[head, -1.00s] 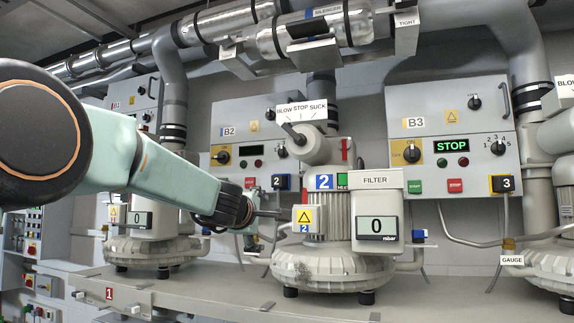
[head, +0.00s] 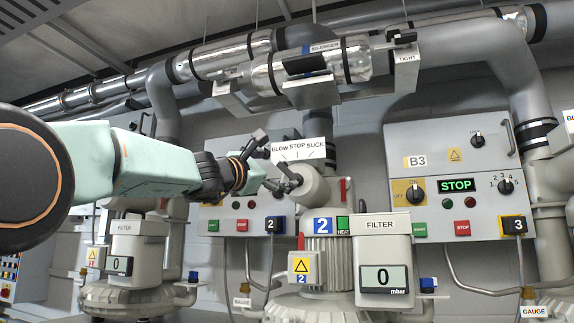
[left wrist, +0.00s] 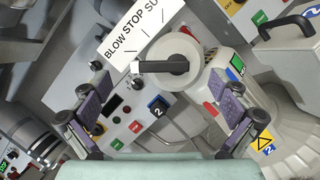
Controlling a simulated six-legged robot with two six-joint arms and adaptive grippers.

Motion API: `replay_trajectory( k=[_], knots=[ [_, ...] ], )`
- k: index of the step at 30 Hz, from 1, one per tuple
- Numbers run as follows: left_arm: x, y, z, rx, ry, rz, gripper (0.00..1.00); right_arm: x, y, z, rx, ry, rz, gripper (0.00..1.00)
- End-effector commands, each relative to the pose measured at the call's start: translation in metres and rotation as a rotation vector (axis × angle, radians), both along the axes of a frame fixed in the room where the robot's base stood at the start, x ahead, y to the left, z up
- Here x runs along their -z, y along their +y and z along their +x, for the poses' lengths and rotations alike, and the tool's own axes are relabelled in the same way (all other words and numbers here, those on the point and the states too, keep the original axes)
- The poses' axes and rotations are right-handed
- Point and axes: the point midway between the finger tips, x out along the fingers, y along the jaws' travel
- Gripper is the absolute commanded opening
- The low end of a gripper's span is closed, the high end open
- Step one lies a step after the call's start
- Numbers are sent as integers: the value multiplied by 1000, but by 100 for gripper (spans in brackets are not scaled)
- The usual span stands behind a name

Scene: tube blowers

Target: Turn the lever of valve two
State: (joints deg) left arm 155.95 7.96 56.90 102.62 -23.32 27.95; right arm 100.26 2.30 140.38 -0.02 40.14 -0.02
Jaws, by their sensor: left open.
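The lever of valve two is a black bar handle (left wrist: 162,67) on a round grey valve body (left wrist: 186,57), under the BLOW STOP SUCK sign (left wrist: 128,32). In the head view the lever (head: 292,175) sticks out toward my left gripper. My left gripper (head: 268,163) is open, just left of the lever. In the left wrist view its two purple-grey fingers stand apart, with the lever beyond and between them. I cannot see contact. The lever's angle against the sign's marks is hard to read. My right gripper is not in view.
Blower two carries a blue "2" label (head: 322,225) and a filter box (head: 382,256) reading 0. Control box B3 (head: 450,180) is at right. Silver pipes and a silencer (head: 325,63) run above. Another blower's filter box (head: 135,255) stands at lower left.

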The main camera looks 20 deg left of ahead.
Motion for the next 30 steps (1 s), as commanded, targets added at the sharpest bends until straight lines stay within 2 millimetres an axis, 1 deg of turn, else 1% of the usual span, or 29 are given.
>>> replay_trajectory(
  k=[1,6,12,18,27,28,30],
  knots=[
    [-5,-2,7,-1,2,1,98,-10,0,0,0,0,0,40],
    [-10,-7,27,-2,3,1,98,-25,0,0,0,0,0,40],
    [-15,-11,44,-4,2,1,98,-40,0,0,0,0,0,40],
    [-16,-13,53,-3,2,0,98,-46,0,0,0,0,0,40],
    [-14,-13,54,-3,2,0,98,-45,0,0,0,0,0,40],
    [-14,-13,54,-3,2,0,97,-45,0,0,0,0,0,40],
    [-15,-13,54,-3,2,0,91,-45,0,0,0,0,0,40]
  ],
)
